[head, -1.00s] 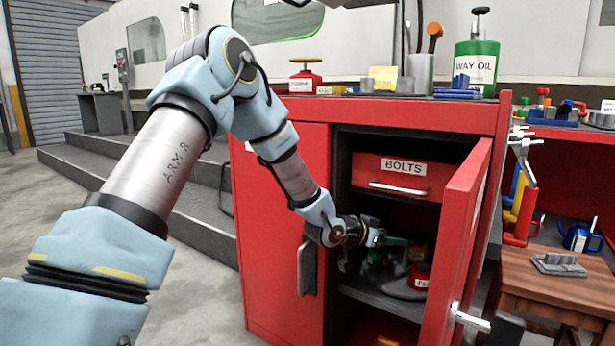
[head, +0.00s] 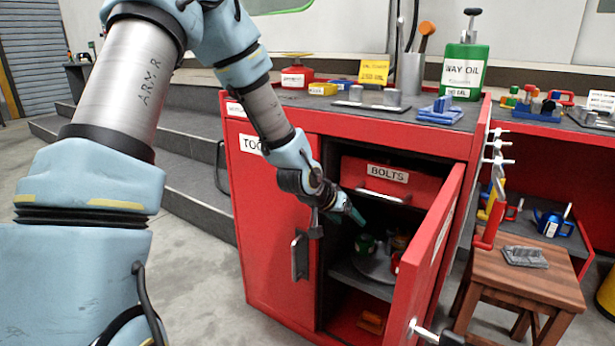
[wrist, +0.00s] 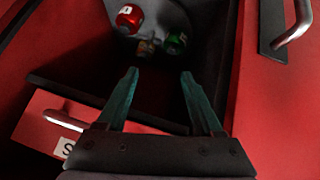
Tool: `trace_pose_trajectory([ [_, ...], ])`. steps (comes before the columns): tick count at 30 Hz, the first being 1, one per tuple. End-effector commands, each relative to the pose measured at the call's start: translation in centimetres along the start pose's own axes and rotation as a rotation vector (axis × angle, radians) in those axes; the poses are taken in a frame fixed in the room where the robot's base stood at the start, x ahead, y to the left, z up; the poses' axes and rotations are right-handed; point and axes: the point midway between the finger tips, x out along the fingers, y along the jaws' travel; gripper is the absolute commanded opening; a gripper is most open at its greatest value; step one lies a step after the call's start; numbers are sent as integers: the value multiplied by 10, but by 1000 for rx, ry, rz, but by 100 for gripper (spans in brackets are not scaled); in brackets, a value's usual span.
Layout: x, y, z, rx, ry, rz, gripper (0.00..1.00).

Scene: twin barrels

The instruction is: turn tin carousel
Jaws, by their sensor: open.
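The tin carousel (head: 372,272) is a grey round tray on the shelf inside the red cabinet, below the bolts drawer. It bears a green tin (head: 364,246) and a red tin (head: 396,262), partly hidden by the open door. In the wrist view the red tin (wrist: 130,18), the green tin (wrist: 176,42) and a small pale item (wrist: 147,46) between them show at the top. My gripper (head: 353,214) is at the cabinet opening, in front of the drawer's lower part. Its teal fingers (wrist: 160,75) are spread and empty, apart from the tins.
The cabinet door (head: 440,250) stands open on the right. The bolts drawer (head: 385,180) is above the carousel. The left door (head: 270,220) is shut, with a protruding handle (head: 300,255). A wooden stool (head: 530,285) stands at right.

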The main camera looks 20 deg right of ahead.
Motion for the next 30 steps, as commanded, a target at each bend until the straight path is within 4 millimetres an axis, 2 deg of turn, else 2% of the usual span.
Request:
trace_pose_trajectory([
  [1,-16,-4,-6,-21,-16,-18,68],
  [4,-36,-12,-4,-63,-55,-48,68],
  [18,-105,-48,-9,-115,-135,-160,68],
  [24,-123,-57,-10,-128,-153,-189,68],
  [30,-128,-60,-9,-132,-160,-198,68],
])
